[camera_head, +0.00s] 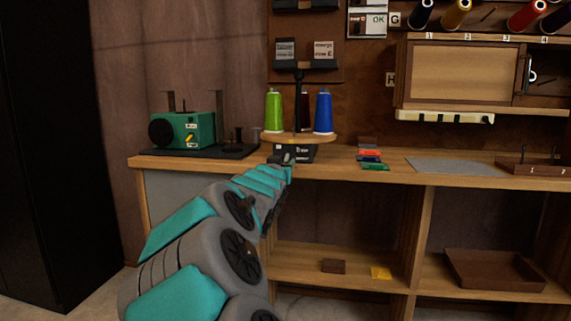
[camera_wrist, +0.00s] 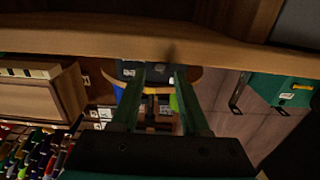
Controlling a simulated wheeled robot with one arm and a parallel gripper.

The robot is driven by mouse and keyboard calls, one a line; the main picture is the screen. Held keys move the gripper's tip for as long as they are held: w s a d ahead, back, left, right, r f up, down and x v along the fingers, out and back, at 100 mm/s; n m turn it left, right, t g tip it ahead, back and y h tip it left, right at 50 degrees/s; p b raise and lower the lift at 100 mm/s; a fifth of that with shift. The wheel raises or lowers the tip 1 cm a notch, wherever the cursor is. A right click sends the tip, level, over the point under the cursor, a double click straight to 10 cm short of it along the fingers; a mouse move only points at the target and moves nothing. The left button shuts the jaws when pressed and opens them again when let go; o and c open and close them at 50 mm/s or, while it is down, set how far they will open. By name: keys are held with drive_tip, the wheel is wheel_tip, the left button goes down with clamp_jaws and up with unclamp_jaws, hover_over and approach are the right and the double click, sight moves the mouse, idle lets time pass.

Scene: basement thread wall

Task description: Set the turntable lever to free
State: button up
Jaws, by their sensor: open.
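The turntable (camera_head: 270,137) is a round wooden disc on a black base (camera_head: 306,153) at the front edge of the bench. It carries a green cone (camera_head: 273,112), a blue cone (camera_head: 323,112) and a dark red cone, partly hidden by the central post. The base has a white label, too small to read fully. My gripper (camera_head: 288,158) is in front of the base and covers its left part.
A green machine (camera_head: 185,130) stands left on the bench. Small coloured cards (camera_head: 371,159) and a grey mat (camera_head: 455,166) lie to the right. A wooden cabinet (camera_head: 460,73) hangs above. The bench edge (camera_wrist: 80,42) runs close to my fingers in the wrist view.

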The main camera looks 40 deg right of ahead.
sight(287, 159)
drive_tip(key=shift+x, duration=1.15)
drive_tip(key=shift+c, duration=0.2)
clamp_jaws()
